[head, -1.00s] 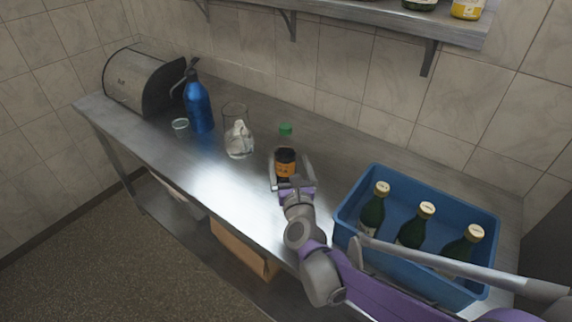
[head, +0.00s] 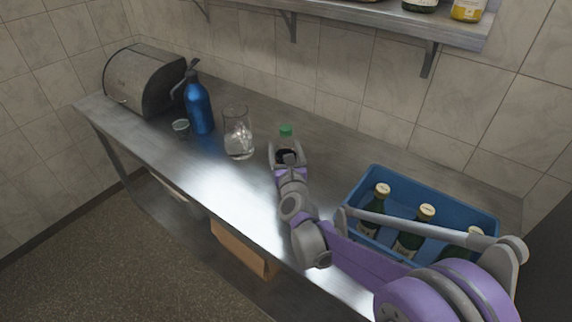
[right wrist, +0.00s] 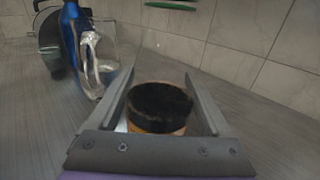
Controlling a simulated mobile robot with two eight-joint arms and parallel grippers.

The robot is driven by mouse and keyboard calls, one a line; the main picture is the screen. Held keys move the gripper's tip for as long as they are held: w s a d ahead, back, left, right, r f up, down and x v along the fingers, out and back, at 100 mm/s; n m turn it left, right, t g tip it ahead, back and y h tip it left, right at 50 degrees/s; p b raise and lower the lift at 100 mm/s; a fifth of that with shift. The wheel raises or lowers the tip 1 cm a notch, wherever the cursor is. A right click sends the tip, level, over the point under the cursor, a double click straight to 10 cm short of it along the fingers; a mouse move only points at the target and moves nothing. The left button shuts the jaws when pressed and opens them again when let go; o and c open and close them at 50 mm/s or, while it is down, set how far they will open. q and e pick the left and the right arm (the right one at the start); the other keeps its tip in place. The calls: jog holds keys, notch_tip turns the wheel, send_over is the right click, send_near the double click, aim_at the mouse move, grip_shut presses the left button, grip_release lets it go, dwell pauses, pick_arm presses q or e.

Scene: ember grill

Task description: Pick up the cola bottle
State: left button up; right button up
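The cola bottle (head: 286,131) stands upright on the steel counter, with a green cap, clear upper part, dark contents and an orange label. In the right wrist view, its dark and orange body (right wrist: 160,108) sits between my fingers, with the green cap at the top edge. My right gripper (head: 286,147) is open around the bottle, one finger on each side; I see no clear grip on it. In the head view the gripper hides the bottle's lower part. My left gripper is not in view.
A clear glass (head: 238,133) and a blue bottle (head: 198,106) stand left of the cola bottle. A bread box (head: 140,80) is at the far left. A blue crate (head: 448,195) with several green bottles stands at right. A shelf (head: 390,20) hangs above.

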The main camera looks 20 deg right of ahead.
grip_shut()
